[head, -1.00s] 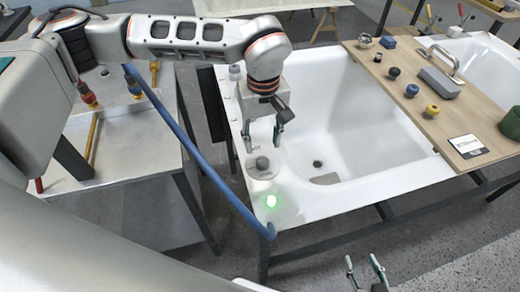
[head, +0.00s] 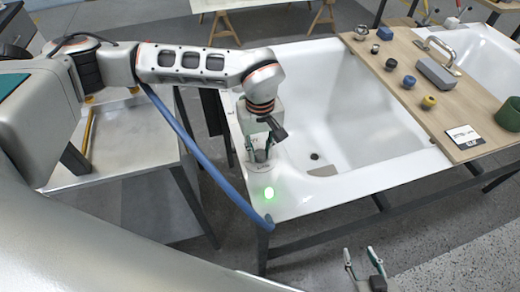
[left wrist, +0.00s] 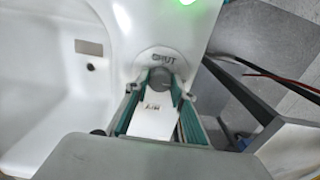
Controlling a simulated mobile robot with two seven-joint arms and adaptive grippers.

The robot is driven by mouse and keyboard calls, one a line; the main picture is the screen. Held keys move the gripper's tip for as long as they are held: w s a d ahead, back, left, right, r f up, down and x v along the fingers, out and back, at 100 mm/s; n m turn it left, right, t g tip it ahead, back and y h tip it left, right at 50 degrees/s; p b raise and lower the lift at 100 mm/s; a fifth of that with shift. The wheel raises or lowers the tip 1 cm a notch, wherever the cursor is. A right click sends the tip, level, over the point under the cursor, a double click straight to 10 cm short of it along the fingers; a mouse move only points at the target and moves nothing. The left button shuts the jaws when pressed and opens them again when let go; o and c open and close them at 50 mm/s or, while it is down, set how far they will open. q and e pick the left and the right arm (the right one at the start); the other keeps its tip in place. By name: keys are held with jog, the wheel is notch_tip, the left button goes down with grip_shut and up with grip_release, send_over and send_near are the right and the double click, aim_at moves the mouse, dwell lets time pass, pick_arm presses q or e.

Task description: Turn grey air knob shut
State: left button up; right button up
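The grey air knob (left wrist: 161,78) stands on a round white plate (left wrist: 150,57) at the tub's corner; the plate reads "SHUT" in the left wrist view. My left gripper (head: 260,153) points down over the knob, with one finger on each side of it. In the left wrist view the green-padded fingers (left wrist: 163,88) stand apart around the knob; I cannot tell whether they touch it. In the head view the fingers largely hide the knob. My right gripper (head: 363,262) is open and empty at the bottom, over the floor in front of the tub.
A green light (head: 269,193) glows on the rim before the plate. A blue hose (head: 190,140) runs to the rim's front corner. The white tub basin (head: 350,110) is empty. A wooden board (head: 425,85) with several fittings lies right. A metal bench (head: 130,145) stands left.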

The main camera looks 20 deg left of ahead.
pick_arm(q)
jog(key=shift+c, duration=1)
jog(key=n, duration=0.3)
jog(key=shift+n, duration=0.4)
jog(key=n, duration=0.5)
jog(key=shift+p, duration=0.3)
jog(key=n, duration=0.5)
jog(key=shift+w, duration=0.1)
jog(key=shift+n, duration=2.1)
